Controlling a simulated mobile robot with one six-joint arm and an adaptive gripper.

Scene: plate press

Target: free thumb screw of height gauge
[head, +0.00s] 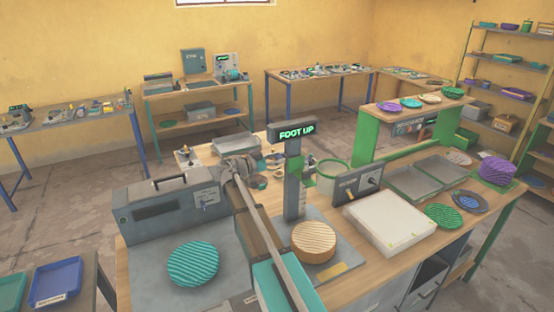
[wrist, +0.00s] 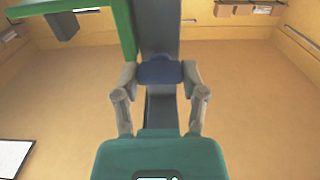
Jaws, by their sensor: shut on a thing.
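The height gauge (head: 294,185) is a dark upright post on a grey base. Its top sign (head: 292,131) reads "FOOT UP" in green. A green carriage part (head: 300,167) sits on the post. In the wrist view the dark blue thumb screw (wrist: 160,73) is in front of the grey post (wrist: 160,30). A green bracket (wrist: 125,30) runs along the post's left side there. My gripper (wrist: 160,75) has one finger at each end of the thumb screw and is shut on it. Any turn of the screw cannot be told.
A tan woven plate (head: 314,243) lies by the foot of the gauge. A grey box (head: 165,203) and a teal plate (head: 193,263) are at left. A white slab (head: 390,223) and grey trays (head: 443,172) are at right, with a green rack (head: 370,138) behind.

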